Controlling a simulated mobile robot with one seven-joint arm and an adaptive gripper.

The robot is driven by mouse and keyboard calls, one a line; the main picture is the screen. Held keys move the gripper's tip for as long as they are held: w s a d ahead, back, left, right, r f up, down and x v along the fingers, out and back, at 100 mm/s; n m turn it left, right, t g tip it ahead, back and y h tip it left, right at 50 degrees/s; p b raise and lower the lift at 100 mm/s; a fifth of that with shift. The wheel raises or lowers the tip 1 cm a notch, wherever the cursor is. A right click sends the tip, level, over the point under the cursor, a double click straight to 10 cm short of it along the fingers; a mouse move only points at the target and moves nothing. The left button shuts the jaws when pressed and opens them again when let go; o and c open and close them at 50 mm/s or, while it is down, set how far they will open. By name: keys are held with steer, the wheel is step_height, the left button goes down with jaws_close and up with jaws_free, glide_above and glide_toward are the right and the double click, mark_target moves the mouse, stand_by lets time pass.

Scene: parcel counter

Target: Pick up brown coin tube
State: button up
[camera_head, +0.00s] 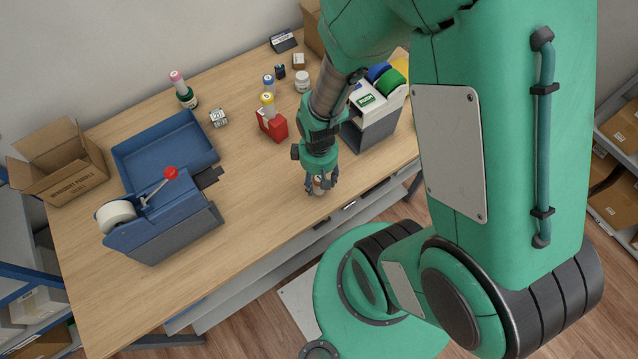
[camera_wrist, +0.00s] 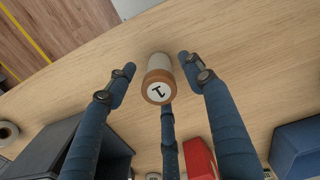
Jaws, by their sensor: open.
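The brown coin tube (camera_wrist: 158,75) stands on the wooden counter in the wrist view, with a white lid marked with a dark symbol. It sits between the fingertips of my gripper (camera_wrist: 153,82), with a gap to the left and right fingers. A third finger reaches up from below, close to the tube; I cannot tell if it touches. In the head view my gripper (camera_head: 321,183) is over the counter's front edge area, fingers spread around the tube (camera_head: 318,187), which is partly hidden by them.
A red box (camera_head: 272,125) with a yellow-topped bottle stands behind my gripper. A grey bin (camera_head: 376,126) stands to its right. A blue tape dispenser (camera_head: 160,228) and blue tray (camera_head: 165,150) are at the left. Bare counter (camera_head: 255,190) lies left of my gripper.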

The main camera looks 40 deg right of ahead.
jaws_close()
steer(key=shift+r, duration=0.15)
step_height(320, 180, up, 10)
steer(key=shift+f+p, duration=0.1)
steer(key=shift+p, duration=0.65)
stand_by(0.6)
